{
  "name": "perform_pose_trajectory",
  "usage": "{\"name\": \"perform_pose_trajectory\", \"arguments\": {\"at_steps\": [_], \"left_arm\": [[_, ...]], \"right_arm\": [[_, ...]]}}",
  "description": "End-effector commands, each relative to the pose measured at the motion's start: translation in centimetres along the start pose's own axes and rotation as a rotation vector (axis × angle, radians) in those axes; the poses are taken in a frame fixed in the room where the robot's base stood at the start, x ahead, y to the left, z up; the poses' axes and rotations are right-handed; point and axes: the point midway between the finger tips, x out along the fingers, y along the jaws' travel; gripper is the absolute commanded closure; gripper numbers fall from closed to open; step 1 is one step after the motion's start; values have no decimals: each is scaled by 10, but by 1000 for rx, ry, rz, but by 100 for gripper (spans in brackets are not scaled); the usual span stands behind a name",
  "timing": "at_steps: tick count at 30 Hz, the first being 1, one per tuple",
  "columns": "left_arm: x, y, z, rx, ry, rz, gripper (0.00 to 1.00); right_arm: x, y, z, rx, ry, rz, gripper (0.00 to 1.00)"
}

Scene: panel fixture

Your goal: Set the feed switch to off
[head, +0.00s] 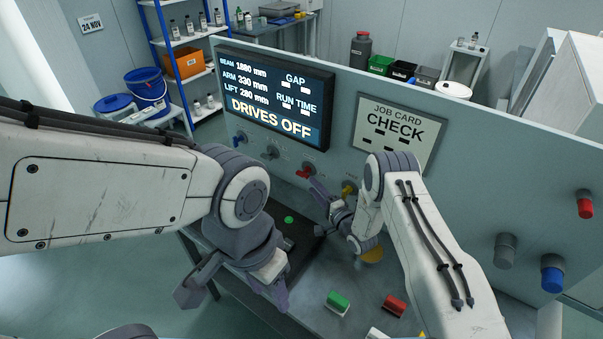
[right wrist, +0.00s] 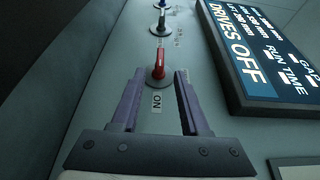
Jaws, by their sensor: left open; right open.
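A red lever switch (head: 306,171) is on the sloped panel below the display; it also shows in the right wrist view (right wrist: 158,67). Its lever points up in that view, towards the neighbouring knobs. A small label reading "ON" (right wrist: 157,102) is on the side nearer my gripper. The other labels are too small to read, so I cannot tell which switch is the feed one. My right gripper (head: 318,207) is open and empty; in the right wrist view its fingers (right wrist: 158,90) stand either side of the label, just short of the switch. My left gripper (head: 237,291) is open and empty, low in front.
The display (head: 275,95) reads "DRIVES OFF". Red (head: 585,206), grey (head: 505,250) and blue (head: 552,273) knobs are far right.

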Motion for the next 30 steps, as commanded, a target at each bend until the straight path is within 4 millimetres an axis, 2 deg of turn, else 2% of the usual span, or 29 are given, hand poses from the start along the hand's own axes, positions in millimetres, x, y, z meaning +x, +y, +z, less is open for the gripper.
{"name": "perform_pose_trajectory", "arguments": {"at_steps": [6,12,18,27,29,30], "left_arm": [[-11,1,-1,-1,0,0,50],[-14,1,-1,-1,0,0,50],[-16,1,-1,-1,0,0,50],[-16,1,-1,-1,0,0,50],[-16,1,-1,-1,0,0,50],[-16,1,-1,-1,0,0,50]], "right_arm": [[40,-2,1,-3,-3,-2,55],[66,0,1,-2,-1,1,55],[78,0,1,-1,-1,2,55],[80,0,1,-1,0,3,55],[80,0,1,-1,0,3,78],[80,0,1,-1,0,3,93]]}}
